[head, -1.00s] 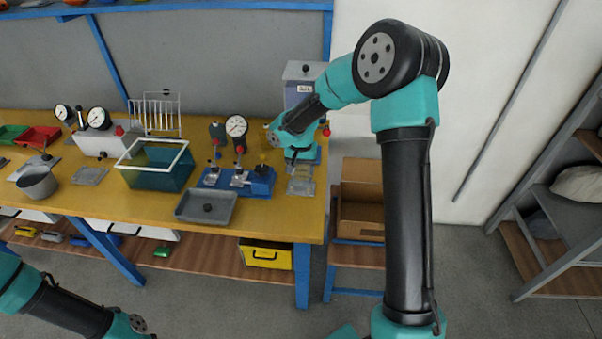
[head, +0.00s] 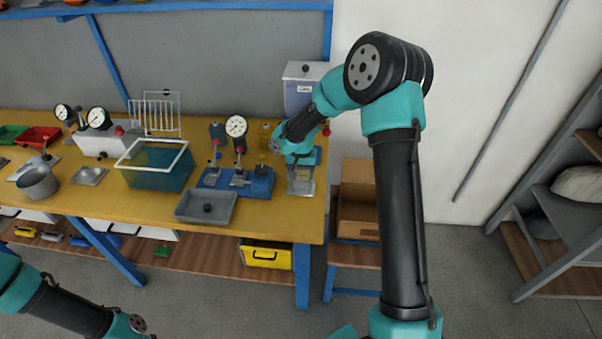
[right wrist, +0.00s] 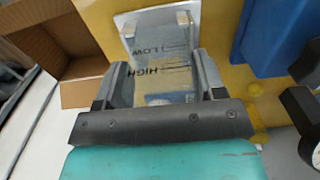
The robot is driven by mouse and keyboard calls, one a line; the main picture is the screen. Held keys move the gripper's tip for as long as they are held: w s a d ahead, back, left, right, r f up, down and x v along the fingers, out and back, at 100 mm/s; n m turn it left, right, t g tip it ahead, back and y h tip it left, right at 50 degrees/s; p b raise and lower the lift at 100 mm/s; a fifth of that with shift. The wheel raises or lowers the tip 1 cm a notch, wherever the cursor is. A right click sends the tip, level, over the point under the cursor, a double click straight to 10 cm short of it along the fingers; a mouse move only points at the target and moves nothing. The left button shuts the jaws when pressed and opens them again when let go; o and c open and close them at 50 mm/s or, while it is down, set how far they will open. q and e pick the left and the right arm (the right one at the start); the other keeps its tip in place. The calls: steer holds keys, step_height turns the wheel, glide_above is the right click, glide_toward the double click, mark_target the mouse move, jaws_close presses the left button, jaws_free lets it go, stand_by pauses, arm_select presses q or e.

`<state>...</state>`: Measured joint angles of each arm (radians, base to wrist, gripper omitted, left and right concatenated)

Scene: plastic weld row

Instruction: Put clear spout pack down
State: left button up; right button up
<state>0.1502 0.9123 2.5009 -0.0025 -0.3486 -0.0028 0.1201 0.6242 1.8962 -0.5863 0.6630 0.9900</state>
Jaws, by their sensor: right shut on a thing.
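The clear spout pack (right wrist: 165,62) is between the fingers of my right gripper (right wrist: 165,80) in the right wrist view. It is see-through, with dark LOW and HIGH markings. Its far end is over a pale plate (right wrist: 122,22) on the yellow bench; whether it touches the plate I cannot tell. In the head view my right gripper (head: 301,172) is low over the bench's right end, and the pack is hard to tell from the plate. My left gripper is out of the picture; only my left arm shows at lower left.
A blue clamp fixture (head: 258,186) stands just left of my right gripper. A grey tray (head: 190,207) and a teal bin (head: 160,178) are further left. A grey machine (head: 298,92) stands behind. An open cardboard box (head: 358,215) is right of the bench (head: 270,222).

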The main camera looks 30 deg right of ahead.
steer(key=shift+f, duration=0.1)
steer(key=o, duration=0.9)
step_height(320, 180, up, 12)
steer(key=shift+r, duration=0.15)
stand_by(1.0)
